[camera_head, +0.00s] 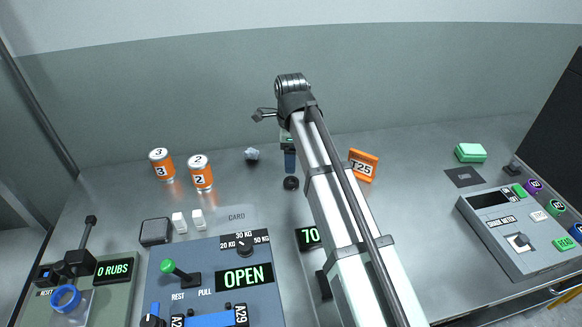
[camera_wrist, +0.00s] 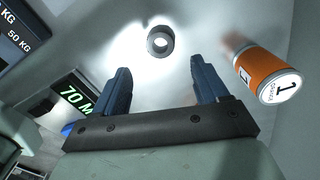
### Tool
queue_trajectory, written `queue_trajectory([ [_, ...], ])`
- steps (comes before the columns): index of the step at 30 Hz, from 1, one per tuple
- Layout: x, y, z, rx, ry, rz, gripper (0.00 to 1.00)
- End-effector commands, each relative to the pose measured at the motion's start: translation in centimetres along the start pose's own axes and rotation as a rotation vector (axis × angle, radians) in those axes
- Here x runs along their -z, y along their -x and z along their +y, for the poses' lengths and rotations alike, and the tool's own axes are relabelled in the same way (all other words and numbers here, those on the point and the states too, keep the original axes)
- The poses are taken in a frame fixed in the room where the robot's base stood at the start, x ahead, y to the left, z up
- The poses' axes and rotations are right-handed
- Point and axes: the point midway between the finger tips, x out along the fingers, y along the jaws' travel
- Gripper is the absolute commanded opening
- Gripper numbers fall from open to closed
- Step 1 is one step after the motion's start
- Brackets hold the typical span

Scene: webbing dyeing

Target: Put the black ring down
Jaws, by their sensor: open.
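The black ring (camera_head: 291,183) lies flat on the grey metal table, left of my arm in the head view. In the wrist view the black ring (camera_wrist: 160,42) is beyond my fingertips, with its hole facing the camera and bright light around it. My gripper (camera_wrist: 161,78) is open, with its two blue fingers spread and nothing between them. In the head view my gripper (camera_head: 289,160) points down above and just behind the ring, partly hidden by my arm. The ring and fingers look apart.
An orange can marked 1 (camera_wrist: 268,72) stands close to the right finger in the wrist view. Orange cans 3 (camera_head: 161,165) and 2 (camera_head: 200,173) stand at left. An orange T25 sign (camera_head: 363,165) is right of my arm. A blue control panel (camera_head: 215,280) lies in front.

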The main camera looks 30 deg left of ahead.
Motion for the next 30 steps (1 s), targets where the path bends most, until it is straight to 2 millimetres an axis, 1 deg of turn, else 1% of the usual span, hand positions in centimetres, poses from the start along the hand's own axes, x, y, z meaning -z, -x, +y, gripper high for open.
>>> queue_trajectory([
  [1, 0.0, 0.9, -0.1, 0.002, 0.000, -0.001, 0.73],
  [3, 0.0, 1.7, -0.1, 0.001, 0.000, 0.000, 0.73],
  [9, 0.0, 3.4, 0.0, 0.000, 0.000, 0.000, 0.73],
  [13, 0.0, 3.7, 0.0, -0.001, 0.000, 0.000, 0.73],
  [23, 0.1, 3.7, 0.0, -0.001, -0.002, 0.000, 0.73],
  [26, 1.2, 3.6, 0.0, 0.000, -0.019, 0.003, 0.73],
  [29, 3.9, 3.5, -0.1, 0.001, -0.061, 0.008, 0.73],
  [30, 5.3, 3.4, -0.1, 0.002, -0.085, 0.011, 0.73],
])
